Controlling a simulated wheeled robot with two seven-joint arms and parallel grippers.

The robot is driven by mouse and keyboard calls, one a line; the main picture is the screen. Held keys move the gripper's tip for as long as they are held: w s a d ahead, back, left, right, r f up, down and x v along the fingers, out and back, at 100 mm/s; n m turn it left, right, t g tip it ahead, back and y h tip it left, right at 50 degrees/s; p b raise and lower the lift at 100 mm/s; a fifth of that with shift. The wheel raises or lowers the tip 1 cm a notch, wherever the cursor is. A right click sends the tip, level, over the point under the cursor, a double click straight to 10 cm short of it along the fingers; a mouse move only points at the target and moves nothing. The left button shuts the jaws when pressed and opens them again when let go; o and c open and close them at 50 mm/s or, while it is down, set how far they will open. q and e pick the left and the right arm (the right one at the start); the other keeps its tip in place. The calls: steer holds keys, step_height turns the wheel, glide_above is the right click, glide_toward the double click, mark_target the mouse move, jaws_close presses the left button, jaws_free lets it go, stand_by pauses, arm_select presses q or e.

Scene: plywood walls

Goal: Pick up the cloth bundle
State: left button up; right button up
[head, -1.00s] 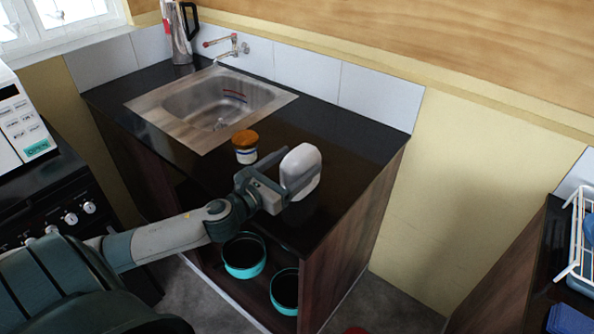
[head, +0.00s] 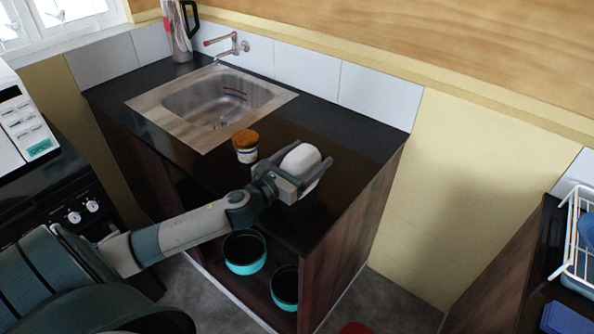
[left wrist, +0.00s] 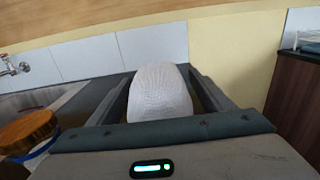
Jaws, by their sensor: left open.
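The cloth bundle (head: 301,160) is a white, rounded, upright lump on the black counter, right of the sink. In the left wrist view the bundle (left wrist: 160,92) shows a woven texture and stands between the two fingers. My left gripper (head: 306,174) is open, with one finger on each side of the bundle. In the left wrist view, the gripper (left wrist: 162,98) shows a gap by the right finger; the left finger is close to the bundle's side. The bundle's lower part is hidden behind the gripper's palm. My right gripper is not in view.
A jar with a brown lid (head: 246,146) stands on the counter (head: 360,150) just left of the gripper. The steel sink (head: 215,103) lies behind it. Teal pots (head: 245,253) sit on the shelf below. A white dish rack (head: 572,240) is at the far right.

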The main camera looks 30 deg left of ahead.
mark_target(312, 148)
arm_select(q)
steer(key=shift+c, duration=0.5)
steer(key=c, duration=1.1)
steer(key=shift+o, duration=0.2)
steer(key=shift+r, duration=0.2)
steer(key=shift+r, duration=0.6)
steer(key=r, duration=0.1)
steer(key=d+r, duration=0.1)
steer(key=r, duration=0.1)
steer(key=shift+r, duration=0.15)
steer(key=s+d+r, duration=0.1)
steer(key=d+r, duration=0.5)
steer(key=d, duration=0.4)
steer(key=shift+s+d+b, duration=0.3)
steer(key=shift+s+b, duration=0.05)
steer(key=shift+b, duration=0.05)
steer(key=shift+r, duration=0.1)
